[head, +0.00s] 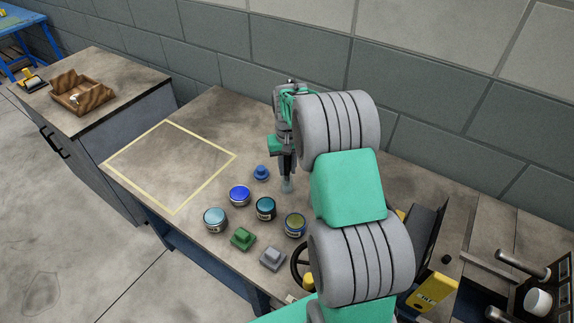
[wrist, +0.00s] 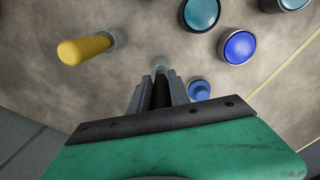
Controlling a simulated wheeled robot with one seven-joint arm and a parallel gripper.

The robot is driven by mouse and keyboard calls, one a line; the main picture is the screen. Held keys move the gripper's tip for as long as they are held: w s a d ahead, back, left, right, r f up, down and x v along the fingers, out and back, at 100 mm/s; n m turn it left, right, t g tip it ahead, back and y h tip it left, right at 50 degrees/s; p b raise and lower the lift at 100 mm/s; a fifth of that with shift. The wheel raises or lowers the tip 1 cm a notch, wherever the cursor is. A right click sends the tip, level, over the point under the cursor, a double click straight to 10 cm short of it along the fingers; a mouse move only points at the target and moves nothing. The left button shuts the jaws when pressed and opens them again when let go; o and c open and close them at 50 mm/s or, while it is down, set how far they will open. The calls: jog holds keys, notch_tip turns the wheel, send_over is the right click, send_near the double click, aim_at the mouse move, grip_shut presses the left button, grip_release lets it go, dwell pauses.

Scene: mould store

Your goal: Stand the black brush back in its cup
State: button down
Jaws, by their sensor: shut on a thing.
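My gripper (head: 287,172) points down over the workbench, and in the wrist view my gripper (wrist: 160,82) is shut on the black brush (wrist: 162,96). Only a dark stretch of the brush shows between the two grey fingers. A small clear cup (head: 287,186) stands on the bench directly below the fingers; its rim also shows just beyond the fingertips in the wrist view (wrist: 160,65). The fingers hide much of the brush and cup. I cannot tell whether the brush's lower end is inside the cup or just above it.
A yellow-handled brush (wrist: 85,48) leans in another clear cup to the left in the wrist view. Several tins, such as the blue one (head: 239,195), a blue knob (head: 261,173), and green (head: 242,238) and grey (head: 272,258) blocks stand nearby. The taped square (head: 170,165) is empty.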

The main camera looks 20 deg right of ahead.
jog(key=shift+f, duration=0.1)
jog(key=c, duration=1.1)
grip_release()
jog(key=shift+c, duration=0.2)
notch_tip(320, 180, up, 8)
jog(key=shift+f+b, duration=0.1)
jog(key=shift+b, duration=0.3)
jog(key=shift+a, duration=0.1)
